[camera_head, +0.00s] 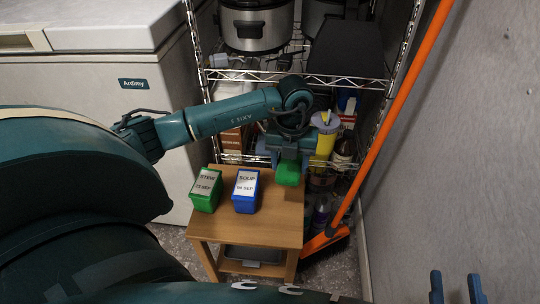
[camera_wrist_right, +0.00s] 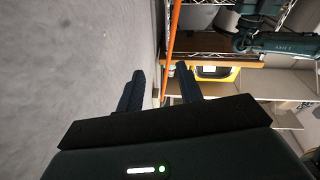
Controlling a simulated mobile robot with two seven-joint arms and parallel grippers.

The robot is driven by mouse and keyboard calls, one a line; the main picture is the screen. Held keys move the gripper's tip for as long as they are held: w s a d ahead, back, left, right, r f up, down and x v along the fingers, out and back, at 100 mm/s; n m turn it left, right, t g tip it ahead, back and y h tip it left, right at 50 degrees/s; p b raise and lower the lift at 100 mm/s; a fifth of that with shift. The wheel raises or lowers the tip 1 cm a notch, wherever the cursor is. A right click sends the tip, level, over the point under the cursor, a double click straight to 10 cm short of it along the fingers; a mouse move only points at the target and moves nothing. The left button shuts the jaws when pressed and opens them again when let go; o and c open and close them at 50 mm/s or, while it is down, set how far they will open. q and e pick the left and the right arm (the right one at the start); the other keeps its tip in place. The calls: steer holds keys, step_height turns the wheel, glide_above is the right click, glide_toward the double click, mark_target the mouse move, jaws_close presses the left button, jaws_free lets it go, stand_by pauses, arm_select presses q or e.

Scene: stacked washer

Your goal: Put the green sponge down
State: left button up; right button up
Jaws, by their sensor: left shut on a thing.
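The green sponge (camera_head: 288,174) shows below my left gripper (camera_head: 289,160), which is shut on it and points downward. The sponge appears over the back right corner of the small wooden table (camera_head: 262,228). I cannot tell whether it touches the tabletop. The gripper hides the sponge's upper part. My right gripper (camera_head: 456,288) is at the bottom right of the head view, far from the sponge. In the right wrist view, its two dark fingers (camera_wrist_right: 160,88) stand apart with nothing between them.
A green box labelled STEW (camera_head: 206,190) and a blue box labelled SOUP (camera_head: 246,191) stand on the table's left half. The tabletop's front right is clear. A wire shelf (camera_head: 290,78) stands behind, an orange broom (camera_head: 393,110) leans right, and a white freezer (camera_head: 150,85) is left.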

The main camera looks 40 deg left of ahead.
mark_target(289, 195)
arm_select(q)
steer(key=shift+w+f+n, duration=0.3)
steer(key=shift+f, duration=0.2)
step_height(289, 195, down, 9)
steer(key=b, duration=0.4)
steer(key=shift+f, duration=0.4)
steer(key=shift+r, duration=0.1)
arm_select(e)
steer(key=shift+w+a+m+t+y, duration=0.3)
steer(key=shift+w, duration=0.05)
arm_select(q)
steer(key=o, duration=1)
steer(key=shift+c, duration=0.2)
